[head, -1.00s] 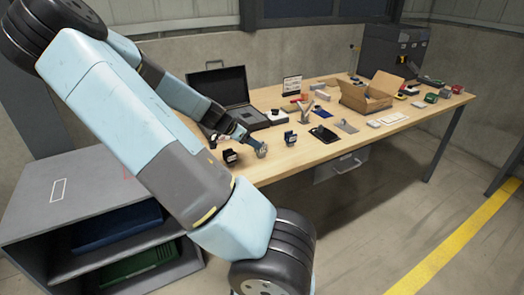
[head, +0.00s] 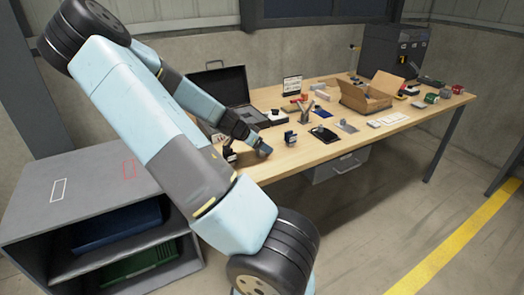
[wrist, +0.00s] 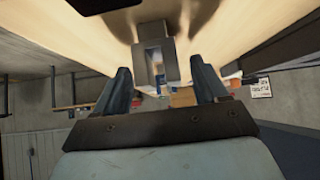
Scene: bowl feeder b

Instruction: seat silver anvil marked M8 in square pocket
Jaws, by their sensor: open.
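My gripper (head: 264,150) is low over the near edge of the wooden table in the head view. In the wrist view its two fingers (wrist: 161,85) are open and apart. A grey metallic piece (wrist: 142,69) with a rectangular opening shows between the fingers, with gaps on both sides. It may be the silver anvil, but no M8 mark is readable. In the head view it is hidden by my gripper. Small dark blocks (head: 290,137) stand on the table right of my gripper and beside my arm (head: 229,155). I cannot tell which thing has the square pocket.
An open black case (head: 225,90) stands behind my gripper. Further right are a dark flat plate (head: 323,134), an open cardboard box (head: 370,95) and several small items. A grey shelf unit (head: 70,205) stands at the left. Bare tabletop (head: 300,158) lies right of my gripper.

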